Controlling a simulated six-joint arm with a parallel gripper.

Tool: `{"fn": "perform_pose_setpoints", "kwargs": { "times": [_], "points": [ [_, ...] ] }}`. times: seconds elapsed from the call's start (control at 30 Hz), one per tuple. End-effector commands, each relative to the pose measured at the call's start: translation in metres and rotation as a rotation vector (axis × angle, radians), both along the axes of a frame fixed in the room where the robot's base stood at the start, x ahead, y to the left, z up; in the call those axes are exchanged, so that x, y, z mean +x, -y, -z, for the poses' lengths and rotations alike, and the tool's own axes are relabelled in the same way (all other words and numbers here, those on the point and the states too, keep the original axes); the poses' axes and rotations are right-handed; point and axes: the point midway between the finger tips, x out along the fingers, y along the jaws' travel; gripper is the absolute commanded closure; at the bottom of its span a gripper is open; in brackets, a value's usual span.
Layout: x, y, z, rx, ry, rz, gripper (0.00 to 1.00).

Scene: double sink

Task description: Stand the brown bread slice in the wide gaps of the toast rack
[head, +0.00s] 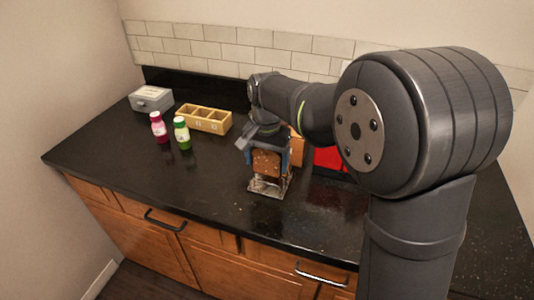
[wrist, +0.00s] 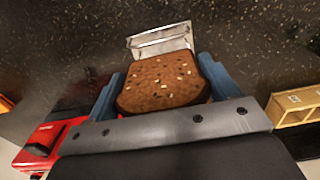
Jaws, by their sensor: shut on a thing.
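The brown bread slice (head: 267,163) is held upright between the blue fingers of my gripper (head: 270,155), directly above or in the toast rack. In the wrist view the slice (wrist: 163,82), with pale seeds, fills the space between the fingers of my gripper (wrist: 162,92). The metal toast rack (head: 268,188) stands on the dark counter below the slice. Its silver end shows past the slice in the wrist view (wrist: 160,38). The slice and gripper hide most of the rack's gaps, so I cannot tell whether the slice's lower edge is inside one.
A wooden divided box (head: 204,118), a grey box (head: 151,98), a red-purple bottle (head: 159,127) and a green bottle (head: 182,133) stand to the left. A red object (head: 329,158) is at the right, partly behind my arm. The counter left of the rack is clear.

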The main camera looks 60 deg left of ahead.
Motion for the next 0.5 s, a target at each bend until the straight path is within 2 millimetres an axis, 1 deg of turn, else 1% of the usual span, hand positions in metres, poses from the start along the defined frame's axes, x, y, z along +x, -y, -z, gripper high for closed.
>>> {"fn": "perform_pose_setpoints", "kwargs": {
  "times": [0.5],
  "points": [
    [0.000,0.000,0.037,0.000,0.000,0.000,0.33]
  ]
}}
